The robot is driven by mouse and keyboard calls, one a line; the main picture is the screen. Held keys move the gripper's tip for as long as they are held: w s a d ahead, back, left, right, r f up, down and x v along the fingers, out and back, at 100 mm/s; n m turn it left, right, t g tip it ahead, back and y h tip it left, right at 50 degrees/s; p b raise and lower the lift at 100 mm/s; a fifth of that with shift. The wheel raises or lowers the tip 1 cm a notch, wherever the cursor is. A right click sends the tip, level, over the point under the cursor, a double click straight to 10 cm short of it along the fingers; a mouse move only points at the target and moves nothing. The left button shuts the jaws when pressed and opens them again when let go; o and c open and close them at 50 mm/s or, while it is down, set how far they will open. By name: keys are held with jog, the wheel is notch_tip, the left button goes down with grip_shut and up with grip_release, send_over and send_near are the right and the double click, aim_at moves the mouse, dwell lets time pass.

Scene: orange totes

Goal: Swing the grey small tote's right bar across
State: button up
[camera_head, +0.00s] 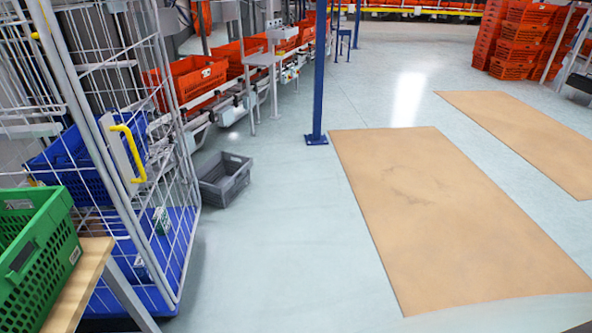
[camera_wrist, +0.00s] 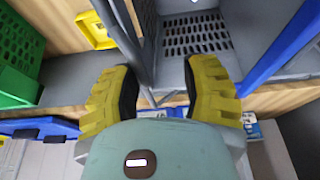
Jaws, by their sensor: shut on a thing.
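The grey small tote (camera_wrist: 196,34), with a slotted floor, stands on a wooden surface in the wrist view. My gripper (camera_wrist: 162,78) has yellow fingers with dark pads, one on each side of the tote's near edge. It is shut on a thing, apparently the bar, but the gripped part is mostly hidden. My gripper does not show in the head view.
A green tote (camera_head: 38,262) stands on a wooden-topped table at left, beside a wire cage trolley (camera_head: 186,232) with a blue tote (camera_head: 75,165). Another grey tote (camera_head: 225,180) lies on the floor. Brown mats (camera_head: 440,215) and open floor spread to the right.

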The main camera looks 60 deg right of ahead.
jog(key=shift+o, duration=0.3)
jog(key=shift+s+a+b, duration=0.6)
jog(key=shift+a+b, duration=0.15)
jog(key=shift+b, duration=1.2)
jog(key=shift+s+a+r+b, duration=0.15)
jog(key=shift+s+b, duration=0.1)
jog(key=shift+b, duration=0.3)
jog(key=shift+c, duration=0.4)
jog(key=shift+r, duration=0.1)
jog(key=shift+c, duration=0.6)
jog(key=o, duration=0.6)
jog(key=shift+r+p, duration=4.5)
jog(key=shift+r, duration=0.55)
